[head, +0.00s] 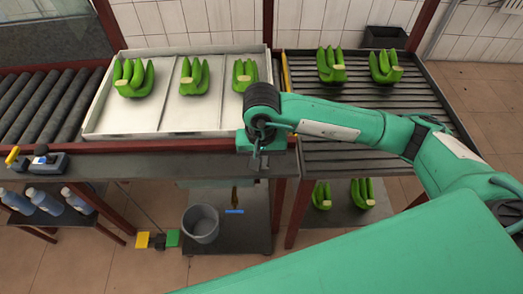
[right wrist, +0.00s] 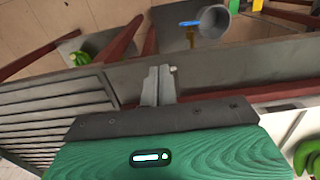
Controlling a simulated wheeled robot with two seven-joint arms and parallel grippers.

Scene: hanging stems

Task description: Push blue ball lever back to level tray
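The white tray (head: 160,122) stands at the back centre in the head view and holds three green banana bunches (head: 188,78); its exact tilt is hard to judge. At the far left, a small control box (head: 50,163) carries a lever with a dark, bluish ball (head: 41,150), beside a yellow-tipped lever (head: 12,155). My right gripper (head: 258,160) is by the tray's front right corner, pointing down and far right of the ball lever. Its fingers (right wrist: 158,85) look together and empty in the right wrist view. My left gripper is not in view.
A roller conveyor (head: 45,105) lies left of the tray. A slatted rack (head: 400,105) with two bunches stands right. Below are a grey bucket (head: 201,224), a blue-handled tool (head: 234,211) and bottles (head: 45,198). The space above the front ledge (head: 150,165) is clear.

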